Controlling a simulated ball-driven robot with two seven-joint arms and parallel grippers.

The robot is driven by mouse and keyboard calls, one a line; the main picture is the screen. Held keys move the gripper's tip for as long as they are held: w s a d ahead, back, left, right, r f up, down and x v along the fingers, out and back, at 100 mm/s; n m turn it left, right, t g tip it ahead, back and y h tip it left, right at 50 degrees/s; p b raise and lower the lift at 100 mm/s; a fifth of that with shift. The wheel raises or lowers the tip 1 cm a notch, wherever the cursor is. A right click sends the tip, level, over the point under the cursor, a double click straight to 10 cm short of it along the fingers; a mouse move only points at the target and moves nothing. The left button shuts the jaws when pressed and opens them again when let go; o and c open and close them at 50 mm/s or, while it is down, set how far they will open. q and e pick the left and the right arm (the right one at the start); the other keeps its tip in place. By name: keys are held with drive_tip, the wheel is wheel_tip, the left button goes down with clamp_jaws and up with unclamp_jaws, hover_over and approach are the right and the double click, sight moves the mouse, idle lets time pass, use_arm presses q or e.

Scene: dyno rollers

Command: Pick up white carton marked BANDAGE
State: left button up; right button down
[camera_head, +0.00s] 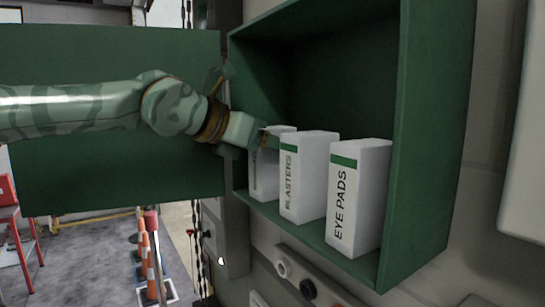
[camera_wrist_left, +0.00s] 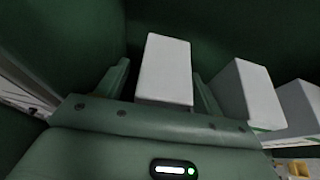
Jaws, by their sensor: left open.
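A white carton (camera_head: 265,178) stands upright at the left end of the row in the green wall cabinet. Its label is mostly hidden behind my gripper, so I cannot read it. My left gripper (camera_head: 258,143) is at the top of this carton. In the left wrist view the carton (camera_wrist_left: 166,72) stands between the two open fingers, one on each side; I cannot tell whether they touch it. My right gripper is not in view.
Just to the right stand a PLASTERS carton (camera_head: 308,178) and an EYE PADS carton (camera_head: 358,197). The cabinet (camera_head: 432,140) has side walls and an open door (camera_head: 110,180) at left. The space above the cartons is empty.

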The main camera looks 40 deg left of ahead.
use_arm(q)
drive_tip(key=shift+w+d+f, duration=0.15)
drive_tip(key=shift+w, duration=0.25)
drive_tip(key=shift+s, duration=0.15)
drive_tip(key=shift+c, duration=0.9)
drive_tip(key=c, duration=0.9)
